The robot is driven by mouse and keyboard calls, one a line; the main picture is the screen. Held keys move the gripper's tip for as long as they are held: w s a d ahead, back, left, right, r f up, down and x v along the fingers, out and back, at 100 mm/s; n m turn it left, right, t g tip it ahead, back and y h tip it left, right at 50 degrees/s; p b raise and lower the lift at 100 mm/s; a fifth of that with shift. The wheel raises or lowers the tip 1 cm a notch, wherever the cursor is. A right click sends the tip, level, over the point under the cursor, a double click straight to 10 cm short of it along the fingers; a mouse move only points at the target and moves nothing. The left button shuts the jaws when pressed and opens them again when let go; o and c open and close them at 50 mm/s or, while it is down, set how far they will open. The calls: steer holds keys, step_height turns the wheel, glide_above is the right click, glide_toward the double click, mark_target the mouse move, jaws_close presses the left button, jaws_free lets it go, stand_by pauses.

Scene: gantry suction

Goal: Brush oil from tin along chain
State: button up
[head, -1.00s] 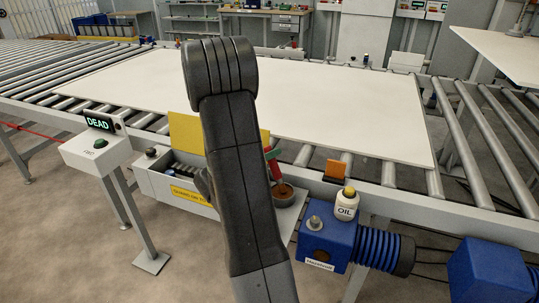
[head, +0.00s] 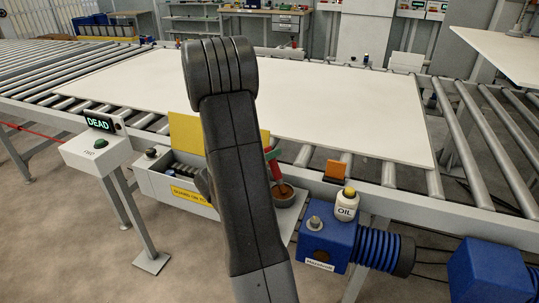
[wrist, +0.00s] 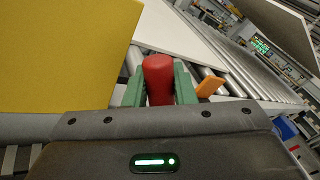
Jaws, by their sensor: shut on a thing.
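My gripper (wrist: 158,85), with green fingers, is shut on the red handle of the brush (wrist: 158,78) in the wrist view. In the head view the brush's red handle (head: 276,170) shows just right of my dark arm, above the tin (head: 287,193) of brown oil. The brush's lower end is at or in the tin; the exact depth cannot be told. The chain (head: 187,168) lies in an open grey housing left of my arm, partly hidden by the arm.
A yellow guard lid (head: 186,133) stands raised behind the housing. An orange block (head: 336,171) is on the conveyor rail. A post with a display reading DEAD (head: 100,122) stands at left.

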steer(key=shift+r+p, duration=2.45)
steer(key=shift+r, duration=1.05)
